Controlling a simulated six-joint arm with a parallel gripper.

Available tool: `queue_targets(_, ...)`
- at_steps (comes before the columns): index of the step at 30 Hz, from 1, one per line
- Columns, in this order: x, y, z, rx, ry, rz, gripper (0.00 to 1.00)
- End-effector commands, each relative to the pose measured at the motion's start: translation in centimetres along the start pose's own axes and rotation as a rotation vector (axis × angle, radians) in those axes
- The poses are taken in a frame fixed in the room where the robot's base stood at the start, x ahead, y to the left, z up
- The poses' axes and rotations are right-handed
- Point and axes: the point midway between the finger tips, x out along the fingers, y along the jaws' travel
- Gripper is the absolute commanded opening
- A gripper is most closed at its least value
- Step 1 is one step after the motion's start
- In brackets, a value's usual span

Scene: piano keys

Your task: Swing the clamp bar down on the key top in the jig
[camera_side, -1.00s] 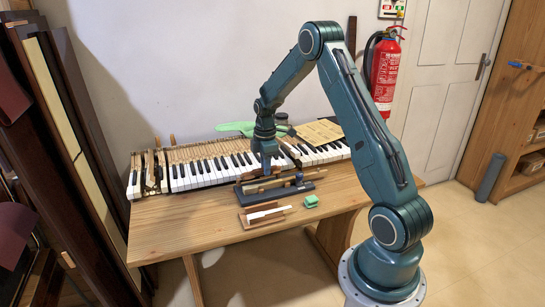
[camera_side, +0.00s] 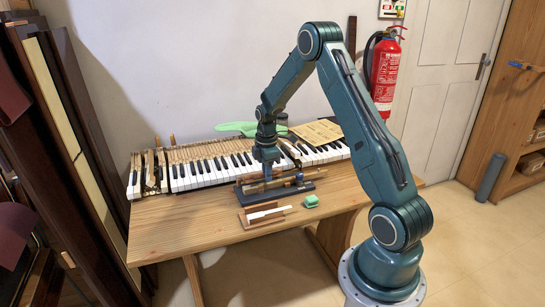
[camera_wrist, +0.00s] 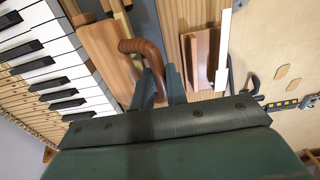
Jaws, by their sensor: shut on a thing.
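The jig has a dark base (camera_side: 302,189) and sits on the bench in front of the keyboard, with wooden parts on it. My gripper (camera_side: 267,178) is down at the jig in the side view. In the wrist view, my gripper (camera_wrist: 160,88) has its fingers shut around a brown, curved bar (camera_wrist: 143,47), which appears to be the clamp bar. A wooden block (camera_wrist: 108,52) of the jig lies beside the bar. The key top in the jig cannot be made out; my gripper and the bar cover part of the jig.
The piano keyboard (camera_side: 205,173) runs behind the jig. The bench's front left (camera_side: 180,228) is clear.

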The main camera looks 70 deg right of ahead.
Motion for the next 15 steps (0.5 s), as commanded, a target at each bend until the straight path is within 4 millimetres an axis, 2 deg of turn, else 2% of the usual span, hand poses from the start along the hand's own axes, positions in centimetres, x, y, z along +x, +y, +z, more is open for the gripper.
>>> queue_targets(15,1.4,-0.7,0.0,0.001,0.000,-0.002,0.05)
